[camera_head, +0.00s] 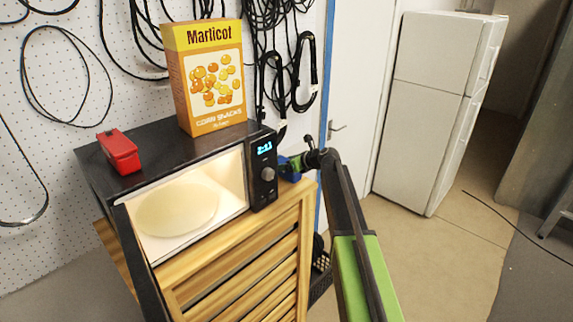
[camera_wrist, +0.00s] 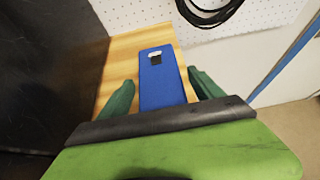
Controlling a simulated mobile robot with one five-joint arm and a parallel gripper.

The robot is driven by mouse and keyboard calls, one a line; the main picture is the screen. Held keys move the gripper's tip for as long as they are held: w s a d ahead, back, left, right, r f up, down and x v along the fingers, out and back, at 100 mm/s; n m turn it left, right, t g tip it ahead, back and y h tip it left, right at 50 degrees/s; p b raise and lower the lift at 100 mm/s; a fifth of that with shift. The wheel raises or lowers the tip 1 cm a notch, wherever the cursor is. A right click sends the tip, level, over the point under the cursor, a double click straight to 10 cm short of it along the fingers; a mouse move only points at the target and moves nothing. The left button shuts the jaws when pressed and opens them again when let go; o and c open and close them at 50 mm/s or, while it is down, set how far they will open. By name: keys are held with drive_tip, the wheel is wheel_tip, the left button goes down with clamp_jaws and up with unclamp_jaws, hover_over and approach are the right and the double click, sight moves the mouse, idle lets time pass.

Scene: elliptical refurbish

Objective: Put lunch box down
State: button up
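A blue box with a small dark-and-white patch (camera_wrist: 160,80), perhaps the lunch box, shows in the wrist view above or on a wooden surface. My gripper (camera_wrist: 163,82) has its two green fingers on either side of it, with narrow gaps visible, so it looks open around the box. In the head view, my gripper (camera_head: 291,165) is beside the right side of the microwave, where only a little blue shows. A red box with a latch (camera_head: 119,151) sits on top of the microwave (camera_head: 150,158). Whether the blue box touches the wood cannot be told.
A Marticot corn snacks carton (camera_head: 207,78) stands on the microwave. The microwave rests on a slatted wooden cabinet (camera_head: 250,248); its wooden top (camera_wrist: 122,62) shows in the wrist view. Black cables (camera_head: 285,60) hang on the pegboard behind. A white fridge (camera_head: 435,105) stands right; floor before it is clear.

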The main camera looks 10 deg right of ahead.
drive_tip(key=shift+s+d+r+p, duration=0.15)
drive_tip(key=shift+s+r+p, duration=0.05)
drive_tip(key=shift+r+p, duration=0.2)
drive_tip(key=p+v, duration=0.5)
drive_tip(key=v, duration=0.6)
drive_tip(key=shift+s, duration=0.25)
drive_tip(key=shift+d+f, duration=0.1)
drive_tip(key=shift+f, duration=0.05)
